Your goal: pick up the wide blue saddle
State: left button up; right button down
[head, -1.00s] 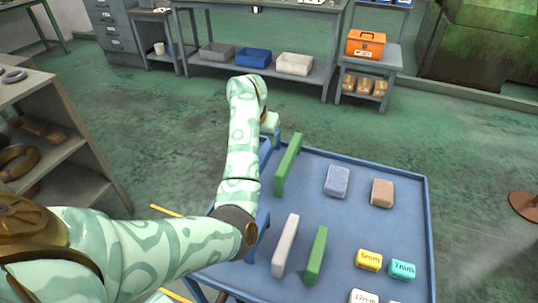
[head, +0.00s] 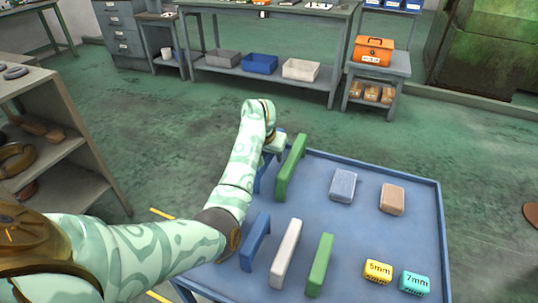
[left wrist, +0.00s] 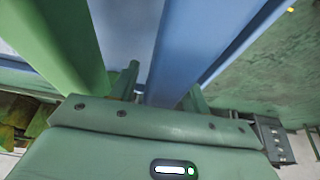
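The wide blue saddle (head: 259,181) stands at the far left of the blue tray table, partly hidden behind my left arm. A long green saddle (head: 291,168) stands just right of it. My left gripper (head: 275,147) is at the saddle's far end. In the left wrist view the blue saddle (left wrist: 205,45) runs between the two fingers of my left gripper (left wrist: 162,92), with a small gap beside the left finger. The green saddle (left wrist: 60,45) lies outside the left finger. My right gripper is not in view.
The blue tray table (head: 345,225) also holds a shorter blue saddle (head: 256,240), a white saddle (head: 286,252), a green saddle (head: 319,264), blue-grey (head: 343,185) and brown (head: 392,199) blocks, and yellow (head: 379,271) and teal (head: 414,282) labelled blocks. A shelf (head: 75,150) stands left.

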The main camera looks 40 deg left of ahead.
pick_arm(q)
grip_shut()
jog(key=shift+r, duration=0.1)
